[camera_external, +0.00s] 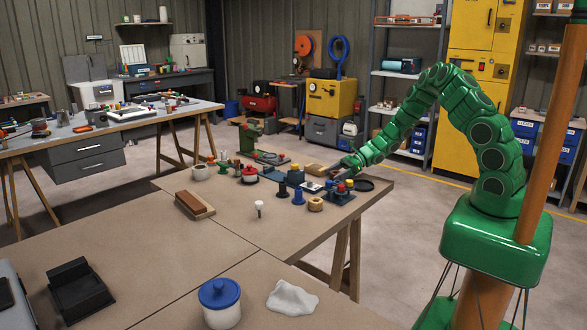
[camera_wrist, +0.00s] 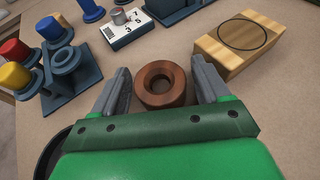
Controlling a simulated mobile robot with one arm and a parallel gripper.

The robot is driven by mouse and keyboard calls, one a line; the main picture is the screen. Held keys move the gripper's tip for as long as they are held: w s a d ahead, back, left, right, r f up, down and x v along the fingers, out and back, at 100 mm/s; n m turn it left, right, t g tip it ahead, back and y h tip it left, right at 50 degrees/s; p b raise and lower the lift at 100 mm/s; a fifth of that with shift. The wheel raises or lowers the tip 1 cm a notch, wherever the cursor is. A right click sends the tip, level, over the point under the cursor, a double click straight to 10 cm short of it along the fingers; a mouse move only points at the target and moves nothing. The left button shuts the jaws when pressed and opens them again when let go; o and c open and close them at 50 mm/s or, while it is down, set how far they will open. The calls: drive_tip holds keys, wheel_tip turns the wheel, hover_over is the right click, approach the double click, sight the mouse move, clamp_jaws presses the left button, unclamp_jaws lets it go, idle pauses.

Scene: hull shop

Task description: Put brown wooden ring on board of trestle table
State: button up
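The brown wooden ring (camera_wrist: 152,85) is a dark, round ring with a hole in its middle. In the wrist view it sits between the two grey fingers of my gripper (camera_wrist: 162,88), with narrow gaps seeming to show at its sides. My gripper looks open around it; whether the ring rests on the table or is raised is hard to tell. In the external view my gripper (camera_external: 347,168) is low over the far right part of the trestle table's brown board (camera_external: 235,235). I cannot make out the brown ring there.
A tan block with a drawn circle (camera_wrist: 238,45) lies right of the ring in the wrist view. A dark blue stand (camera_wrist: 75,75), coloured pegs and a grey-white box (camera_wrist: 127,30) are at left. A pale ring (camera_external: 316,204) stands near the board's right edge. The board's middle is mostly clear.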

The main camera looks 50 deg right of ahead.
drive_tip(key=shift+o, duration=0.4)
drive_tip(key=shift+r, duration=0.15)
drive_tip(key=v, duration=1.1)
drive_tip(key=shift+s+d+r, duration=0.2)
drive_tip(key=shift+d, duration=0.1)
drive_tip(key=s+a+r+n+g+h, duration=0.2)
drive_tip(key=s+a+r+n+g, duration=0.6)
drive_tip(key=s+a+r+n, duration=0.75)
drive_tip(key=s+d+r+n+h, duration=0.2)
drive_tip(key=s+h, duration=0.1)
drive_tip(key=s, duration=0.5)
drive_tip(key=s+d+r+n+h, duration=0.2)
drive_tip(key=s+r+n+h, duration=0.1)
drive_tip(key=s, duration=0.5)
drive_tip(key=s+d+r+n+h, duration=0.2)
drive_tip(key=s+r+n+h, duration=0.1)
drive_tip(key=s, duration=0.5)
drive_tip(key=shift+s+r+g+h, duration=0.2)
drive_tip(key=shift+s+g+h, duration=0.1)
drive_tip(key=shift+h, duration=0.1)
